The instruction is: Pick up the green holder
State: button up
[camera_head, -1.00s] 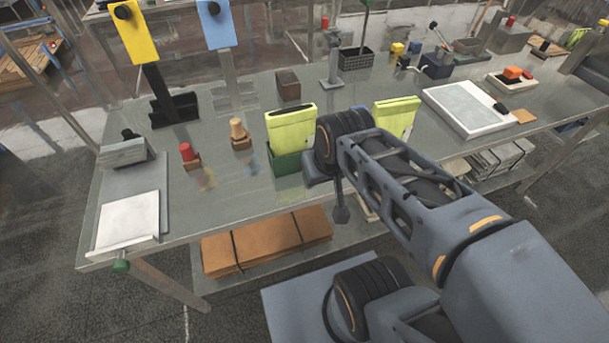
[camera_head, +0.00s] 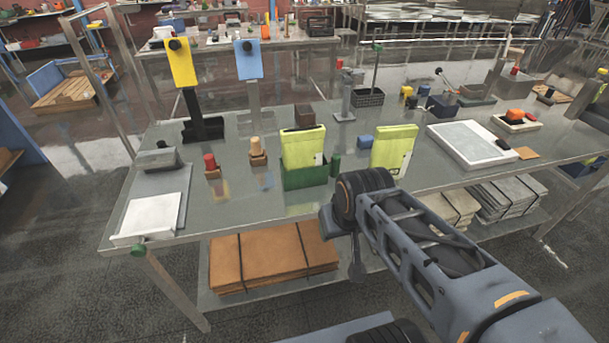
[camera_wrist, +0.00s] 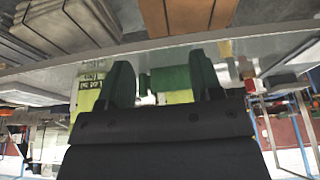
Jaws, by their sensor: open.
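The green holder (camera_head: 305,179) is a box on the grey table, near its front edge, with a yellow-green pouch (camera_head: 303,146) standing upright in it. In the wrist view, which is upside down, the green holder (camera_wrist: 172,79) shows ahead between the fingers, apart from them. My gripper (camera_wrist: 160,70) is open and empty there, its two dark green fingers spread. In the head view my arm's wrist is in front of the table, right of the holder, and hides the fingers.
A green cylinder (camera_head: 335,165) stands just right of the holder. Another yellow-green pouch (camera_head: 393,152) stands further right. Left are a wooden peg (camera_head: 257,150) and a red-topped peg (camera_head: 211,165). Brown cardboard (camera_head: 274,258) lies on the lower shelf, below the table's front edge.

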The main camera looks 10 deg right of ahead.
aim_at(317, 176)
jog(key=k, duration=0.6)
jog(key=u, duration=0.6)
jog(key=i, duration=0.6)
jog(key=u, duration=0.7)
jog(key=i, duration=0.75)
jog(key=z, duration=0.1)
